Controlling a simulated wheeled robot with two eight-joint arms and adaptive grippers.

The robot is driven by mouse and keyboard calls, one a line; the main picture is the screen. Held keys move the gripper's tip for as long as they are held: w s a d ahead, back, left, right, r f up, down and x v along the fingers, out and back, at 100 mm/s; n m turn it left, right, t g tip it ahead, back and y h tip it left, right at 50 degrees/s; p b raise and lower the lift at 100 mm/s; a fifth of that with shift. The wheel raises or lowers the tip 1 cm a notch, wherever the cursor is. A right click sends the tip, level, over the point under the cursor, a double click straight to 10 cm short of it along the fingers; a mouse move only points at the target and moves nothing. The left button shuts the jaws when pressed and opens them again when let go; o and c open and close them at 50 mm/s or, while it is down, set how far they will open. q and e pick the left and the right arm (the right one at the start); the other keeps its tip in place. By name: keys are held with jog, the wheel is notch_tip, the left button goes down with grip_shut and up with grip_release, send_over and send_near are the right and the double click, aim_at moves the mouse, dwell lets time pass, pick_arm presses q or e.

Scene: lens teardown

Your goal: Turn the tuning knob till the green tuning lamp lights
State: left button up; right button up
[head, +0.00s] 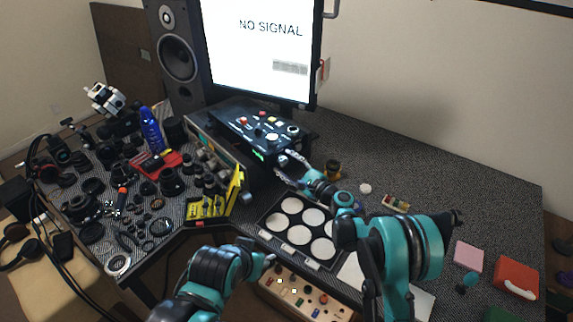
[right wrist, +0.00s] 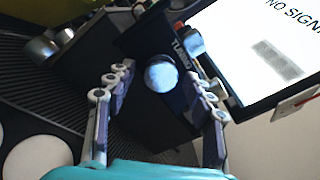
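The tuning knob (right wrist: 161,73) is a round pale knob on the front of a dark console, beside the label "TUNING" (right wrist: 182,52). In the head view the console (head: 240,127) stands below the monitor, and the knob (head: 283,160) shows small at its front. My right gripper (head: 287,170) is open in front of the console. In the right wrist view its fingers lie to both sides of the knob with gaps visible. A small green glow (head: 258,155) shows on the console front; I cannot tell whether it is the tuning lamp. My left gripper (head: 267,261) is low, its fingers unclear.
A monitor (head: 260,45) reading "NO SIGNAL" rises behind the console. A black tray (head: 267,232) with white discs lies in front of it, and a wooden button box (head: 300,292) is nearer. Lens parts crowd the left side. The table's back right is clear.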

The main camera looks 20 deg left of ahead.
jog(key=v, duration=1.2)
jog(key=s+d+r+n+g+h, duration=0.1)
jog(key=s+d+r+n+h, duration=0.25)
jog(key=s+d, duration=0.2)
jog(key=s+d+r+n+g+h, duration=0.1)
jog(key=s+d+r+n+h, duration=0.2)
jog(key=s+d+n, duration=0.25)
jog(key=s+d+f+n+h, duration=0.1)
jog(key=s+d+n+h, duration=0.2)
jog(key=s+d, duration=0.5)
jog(key=s+d+f+n+h, duration=0.2)
jog(key=s+d+h, duration=0.3)
jog(key=s+d, duration=0.4)
jog(key=s+n, duration=0.1)
jog(key=s, duration=0.1)
jog(key=shift+s+d+f+n+h, duration=0.2)
jog(key=shift+s+f+n+h, duration=0.05)
jog(key=shift+s+n+h, duration=0.15)
